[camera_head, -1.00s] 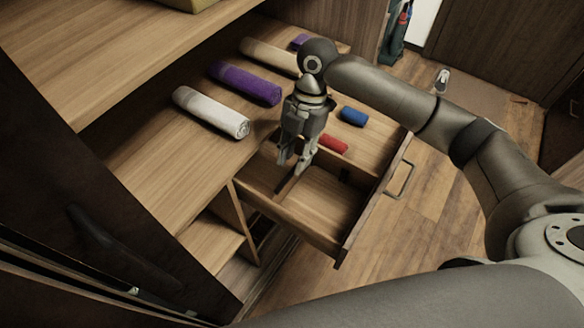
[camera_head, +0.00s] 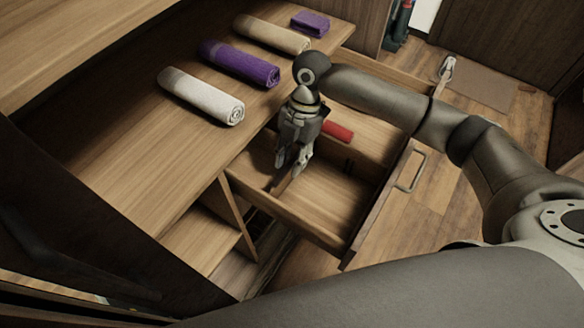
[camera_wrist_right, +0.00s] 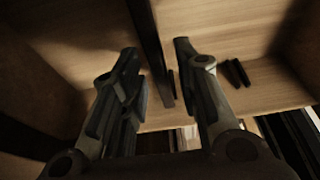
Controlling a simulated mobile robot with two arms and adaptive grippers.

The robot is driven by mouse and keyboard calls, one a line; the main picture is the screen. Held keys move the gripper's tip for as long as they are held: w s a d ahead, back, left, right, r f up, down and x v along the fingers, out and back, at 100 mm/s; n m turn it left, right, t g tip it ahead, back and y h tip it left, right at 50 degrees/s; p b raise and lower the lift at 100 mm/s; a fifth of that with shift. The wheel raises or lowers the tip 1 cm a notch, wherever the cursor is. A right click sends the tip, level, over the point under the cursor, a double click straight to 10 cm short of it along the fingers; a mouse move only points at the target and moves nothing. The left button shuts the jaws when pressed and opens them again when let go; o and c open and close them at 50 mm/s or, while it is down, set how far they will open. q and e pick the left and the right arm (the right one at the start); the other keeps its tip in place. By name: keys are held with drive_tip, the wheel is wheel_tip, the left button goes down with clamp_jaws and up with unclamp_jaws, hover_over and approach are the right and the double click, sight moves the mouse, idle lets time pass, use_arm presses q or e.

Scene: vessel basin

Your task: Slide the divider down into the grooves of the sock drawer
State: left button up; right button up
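The sock drawer (camera_head: 298,222) is pulled out, with its bare floor showing at the front. My right gripper (camera_head: 290,170) points down into it. The divider (camera_head: 283,184) is a thin dark brown strip at the fingertips, and the gripper hides part of it. The right wrist view shows the divider (camera_wrist_right: 151,50) running between two spread fingers (camera_wrist_right: 157,52), with gaps on both sides. Dark slots (camera_wrist_right: 235,73) show on a drawer wall there. I cannot tell how deep the divider sits in its grooves. My left gripper is out of view.
A red roll (camera_head: 338,131) lies in the drawer behind the gripper. White (camera_head: 200,95), purple (camera_head: 240,63) and beige (camera_head: 272,35) rolls and a small purple bundle (camera_head: 310,22) lie on the shelf (camera_head: 150,150). The drawer front has a metal handle (camera_head: 411,172).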

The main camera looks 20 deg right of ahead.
sight(290, 182)
drive_tip(key=shift+d+x, duration=0.1)
drive_tip(key=shift+x, duration=1.25)
drive_tip(key=shift+d+x, duration=0.15)
drive_tip(key=shift+x, duration=1.15)
drive_tip(key=shift+w+f, duration=0.1)
drive_tip(key=shift+w, duration=0.1)
clamp_jaws()
